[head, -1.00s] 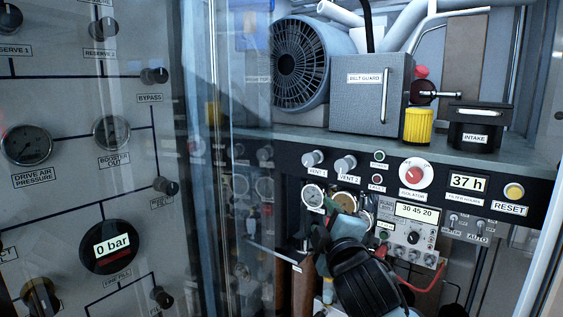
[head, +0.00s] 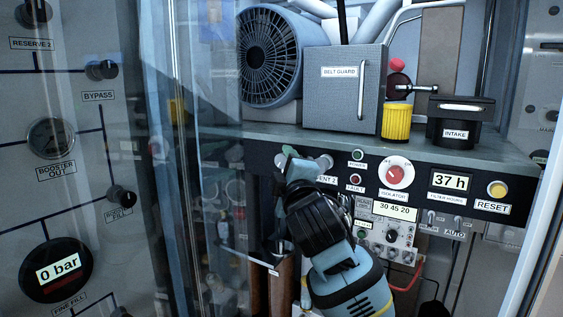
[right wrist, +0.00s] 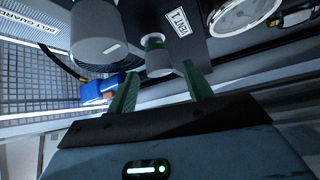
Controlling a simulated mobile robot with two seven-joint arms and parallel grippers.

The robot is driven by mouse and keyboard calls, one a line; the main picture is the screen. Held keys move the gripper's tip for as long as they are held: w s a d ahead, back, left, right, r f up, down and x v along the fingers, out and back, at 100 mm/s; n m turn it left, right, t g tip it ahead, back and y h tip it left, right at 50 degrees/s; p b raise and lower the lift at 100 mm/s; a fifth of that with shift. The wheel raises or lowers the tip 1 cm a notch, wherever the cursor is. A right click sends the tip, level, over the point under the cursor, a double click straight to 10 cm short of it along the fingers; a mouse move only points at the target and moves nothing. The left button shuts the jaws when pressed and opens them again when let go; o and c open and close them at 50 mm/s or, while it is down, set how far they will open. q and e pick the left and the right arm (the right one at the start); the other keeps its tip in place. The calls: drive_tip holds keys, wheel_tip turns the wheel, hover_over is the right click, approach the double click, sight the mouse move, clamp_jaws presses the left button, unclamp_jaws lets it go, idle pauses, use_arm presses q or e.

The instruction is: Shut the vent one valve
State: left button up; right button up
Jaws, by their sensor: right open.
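My right gripper (head: 287,155) is raised to the black panel strip, where the vent one valve was seen earlier. It hides that valve in the head view. In the right wrist view, the open green fingers (right wrist: 160,88) stand on either side of a small grey knob (right wrist: 158,62). A label ending in "T 1" is near this knob, which I take as vent one. I cannot tell whether the fingers touch it. A larger grey knob (right wrist: 97,45) is beside it. In the head view the vent two knob (head: 323,162) is partly covered. My left gripper is out of view.
A belt guard box (head: 345,95) and a yellow ribbed cylinder (head: 396,123) stand on the shelf above. A red isolator knob (head: 396,174) is to the right. A gauge (right wrist: 245,15) is close by in the wrist view. A clear panel (head: 165,150) stands at left.

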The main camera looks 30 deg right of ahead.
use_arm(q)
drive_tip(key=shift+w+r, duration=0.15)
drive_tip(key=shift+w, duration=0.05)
use_arm(e)
drive_tip(key=shift+x, duration=1.45)
drive_tip(key=c, duration=1)
drive_tip(key=shift+o, duration=0.2)
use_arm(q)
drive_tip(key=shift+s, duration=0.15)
use_arm(e)
drive_tip(key=shift+f+m, duration=0.1)
drive_tip(key=shift+m, duration=0.2)
drive_tip(key=shift+f+m+t+h+b, duration=0.15)
drive_tip(key=shift+m+t+h+b, duration=0.3)
drive_tip(key=shift+m, duration=0.35)
drive_tip(key=m+t+h+b, duration=0.1)
drive_tip(key=m+h+b, duration=0.2)
drive_tip(key=m, duration=0.1)
drive_tip(key=shift+m+t+h, duration=0.3)
drive_tip(key=shift+t+h, duration=0.05)
drive_tip(key=shift+m+h, duration=0.4)
drive_tip(key=shift+m, duration=0.1)
use_arm(q)
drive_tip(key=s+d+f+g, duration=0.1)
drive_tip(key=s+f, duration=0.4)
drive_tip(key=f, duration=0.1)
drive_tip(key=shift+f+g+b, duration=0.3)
drive_tip(key=shift+b, duration=0.1)
use_arm(e)
drive_tip(key=shift+m+h, duration=0.3)
